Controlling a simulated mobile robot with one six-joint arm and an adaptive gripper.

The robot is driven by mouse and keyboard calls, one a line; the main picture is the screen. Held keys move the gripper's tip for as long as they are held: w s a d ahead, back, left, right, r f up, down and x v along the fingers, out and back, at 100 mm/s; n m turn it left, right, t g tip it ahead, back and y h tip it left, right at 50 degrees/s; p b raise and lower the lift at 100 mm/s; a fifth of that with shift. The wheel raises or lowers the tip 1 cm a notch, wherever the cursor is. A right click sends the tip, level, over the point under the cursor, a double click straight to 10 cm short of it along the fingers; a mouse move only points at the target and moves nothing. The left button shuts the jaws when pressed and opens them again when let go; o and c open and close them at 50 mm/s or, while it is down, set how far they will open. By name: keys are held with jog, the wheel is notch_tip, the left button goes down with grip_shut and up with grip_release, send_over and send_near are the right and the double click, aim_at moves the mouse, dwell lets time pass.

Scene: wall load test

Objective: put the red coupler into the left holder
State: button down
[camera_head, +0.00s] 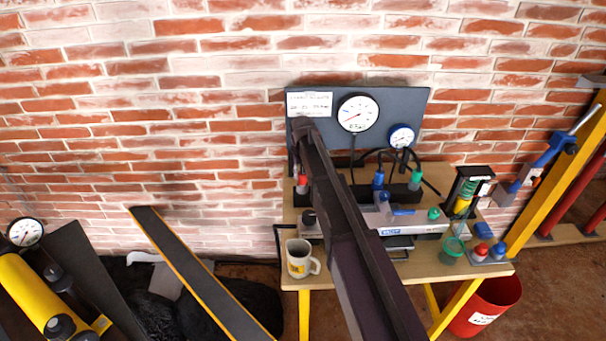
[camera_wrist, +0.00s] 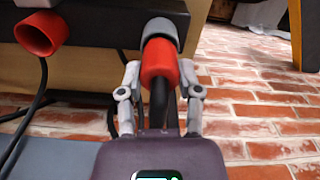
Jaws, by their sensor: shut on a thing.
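The red coupler (camera_wrist: 157,62) is between the two fingers of my gripper (camera_wrist: 159,72), which is shut on it in the wrist view. A black hose runs from it back between the fingers. Its far end meets a grey collar (camera_wrist: 159,30) at a dark block (camera_wrist: 100,27); I cannot tell how deep it sits. In the head view the red coupler (camera_head: 302,184) is upright at the left end of the dark holder block (camera_head: 398,193), below my gripper (camera_head: 297,168). My arm hides part of the block. I cannot make out the left holder's opening.
A blue coupler (camera_head: 378,181) and a green coupler (camera_head: 416,179) stand farther right along the block. A hollow red piece (camera_wrist: 40,34) shows in the wrist view. A mug (camera_head: 298,260) stands at the bench's front left. A gauge panel (camera_head: 400,105) rises behind.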

jog(key=shift+f, duration=0.15)
dwell(0.6)
jog(key=shift+c, duration=1)
grip_release()
jog(key=shift+o, duration=0.2)
jog(key=shift+o, duration=0.8)
jog(key=shift+r, duration=0.2)
jog(key=shift+r+p, duration=3.85)
jog(key=shift+p, duration=0.1)
